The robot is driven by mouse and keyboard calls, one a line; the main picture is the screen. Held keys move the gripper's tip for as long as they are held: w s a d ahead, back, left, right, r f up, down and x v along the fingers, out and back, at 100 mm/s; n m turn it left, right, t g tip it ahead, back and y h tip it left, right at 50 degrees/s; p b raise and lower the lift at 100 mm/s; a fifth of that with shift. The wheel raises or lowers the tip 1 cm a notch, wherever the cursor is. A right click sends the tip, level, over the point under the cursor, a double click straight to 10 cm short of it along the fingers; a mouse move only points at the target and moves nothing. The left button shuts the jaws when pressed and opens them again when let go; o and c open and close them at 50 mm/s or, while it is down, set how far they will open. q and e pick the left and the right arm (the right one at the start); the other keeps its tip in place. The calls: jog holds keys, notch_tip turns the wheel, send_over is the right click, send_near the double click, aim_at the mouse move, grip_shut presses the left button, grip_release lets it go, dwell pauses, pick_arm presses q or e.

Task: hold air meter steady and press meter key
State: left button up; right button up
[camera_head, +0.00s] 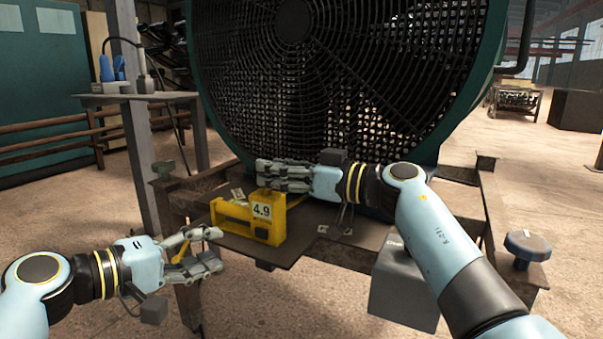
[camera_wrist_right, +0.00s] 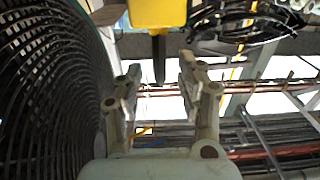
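The air meter (camera_head: 270,225) is a yellow block reading 4.9, with a yellow frame-like part to its left. It sits on a dark metal plate (camera_head: 325,250) before the large fan. My left gripper (camera_head: 218,250) is open at the meter's left front, its fingers apart; I see no clear contact. My right gripper (camera_head: 262,173) reaches across above the meter. In the right wrist view its fingers (camera_wrist_right: 158,80) are spread, with the yellow meter body (camera_wrist_right: 157,13) and a dark rod (camera_wrist_right: 158,58) beyond or between the tips. I cannot make out the meter key for certain.
The round fan grille (camera_head: 300,90) stands close behind. A grey box (camera_head: 405,285) and a dark knob (camera_head: 527,246) are at the right. A small side table (camera_head: 130,97) with tools stands at the back left.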

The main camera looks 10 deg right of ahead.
aim_at(253, 165)
jog(key=shift+x, duration=2.1)
jog(key=shift+c, duration=0.4)
grip_shut()
dwell(0.7)
pick_arm(q)
grip_shut()
dwell(1.2)
